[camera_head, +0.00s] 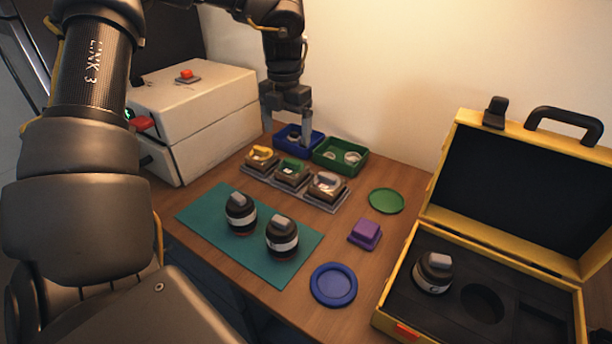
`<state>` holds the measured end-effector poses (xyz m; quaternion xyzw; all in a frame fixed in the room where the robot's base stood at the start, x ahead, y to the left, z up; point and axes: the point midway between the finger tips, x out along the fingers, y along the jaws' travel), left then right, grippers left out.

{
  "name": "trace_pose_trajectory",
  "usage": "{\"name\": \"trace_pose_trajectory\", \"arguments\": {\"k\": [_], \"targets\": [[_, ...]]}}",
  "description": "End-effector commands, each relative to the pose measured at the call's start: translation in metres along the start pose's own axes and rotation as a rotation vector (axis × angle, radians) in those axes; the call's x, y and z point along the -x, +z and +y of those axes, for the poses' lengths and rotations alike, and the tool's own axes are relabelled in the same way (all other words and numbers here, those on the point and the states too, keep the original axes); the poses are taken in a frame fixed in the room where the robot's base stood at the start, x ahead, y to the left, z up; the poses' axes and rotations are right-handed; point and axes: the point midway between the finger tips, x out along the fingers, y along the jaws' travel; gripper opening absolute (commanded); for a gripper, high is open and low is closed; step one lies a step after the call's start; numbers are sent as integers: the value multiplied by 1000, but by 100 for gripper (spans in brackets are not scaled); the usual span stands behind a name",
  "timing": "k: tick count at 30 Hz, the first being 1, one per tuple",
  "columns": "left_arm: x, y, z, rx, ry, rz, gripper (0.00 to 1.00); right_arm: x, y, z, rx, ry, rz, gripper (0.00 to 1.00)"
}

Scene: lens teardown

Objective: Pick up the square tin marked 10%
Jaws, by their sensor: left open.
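No 10% mark is legible in this view. Three small squarish containers sit in a row on a grey rack (252,177): one with a yellow top (262,153), one with a green top (291,167), and one with a pale top (327,183). A purple square piece (365,234) lies alone on the table; I cannot tell if it is a tin. My left gripper (288,128) points down with its fingers apart, just behind the rack and around the blue bin (289,132). Nothing shows between the fingers. My right gripper is not seen.
A green bin (340,156) with round pieces stands beside the blue one. Two dark lenses (240,214) (282,237) stand on a teal mat (212,205). A green lid (386,200) and blue dish (333,284) lie rightward. An open yellow case (404,262) and white machine (190,110) flank them.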

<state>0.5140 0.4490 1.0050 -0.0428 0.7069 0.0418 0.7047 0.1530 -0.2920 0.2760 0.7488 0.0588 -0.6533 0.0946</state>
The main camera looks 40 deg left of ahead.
Motion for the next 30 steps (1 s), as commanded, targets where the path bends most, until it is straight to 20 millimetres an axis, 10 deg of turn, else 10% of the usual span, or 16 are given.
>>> {"name": "trace_pose_trajectory", "arguments": {"k": [30], "targets": [[-92, 8, -8, -9, 0, 4, 89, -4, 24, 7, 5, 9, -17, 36]]}}
